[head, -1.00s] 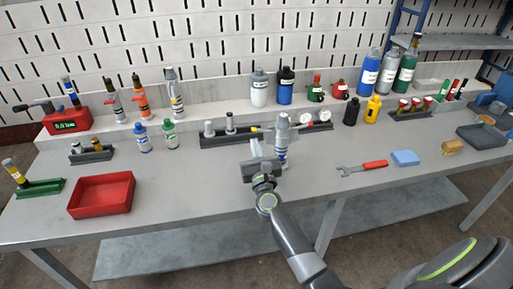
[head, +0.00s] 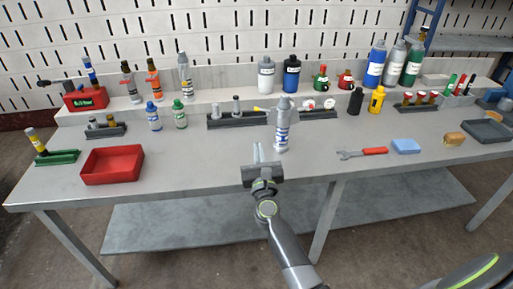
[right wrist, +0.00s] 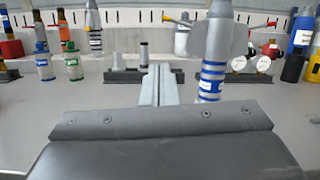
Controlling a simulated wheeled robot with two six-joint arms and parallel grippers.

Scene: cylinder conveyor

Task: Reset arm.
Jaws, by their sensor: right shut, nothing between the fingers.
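My right gripper (head: 259,152) is shut and empty above the front middle of the workbench (head: 215,165). In the right wrist view its fingers (right wrist: 160,84) are together and point toward the back of the bench. A grey cylinder with blue and white bands (head: 282,125) stands upright on the bench, just right of and beyond the fingertips. It also shows in the right wrist view (right wrist: 212,75), apart from the fingers. My left gripper is not in view.
A dark rack with gauges (head: 233,118) stands behind the cylinder. A red tray (head: 112,178) is at left. A wrench with a red handle (head: 362,153), a blue sponge (head: 406,147) and a grey tray (head: 485,133) are at right. Bottles line the back ledge.

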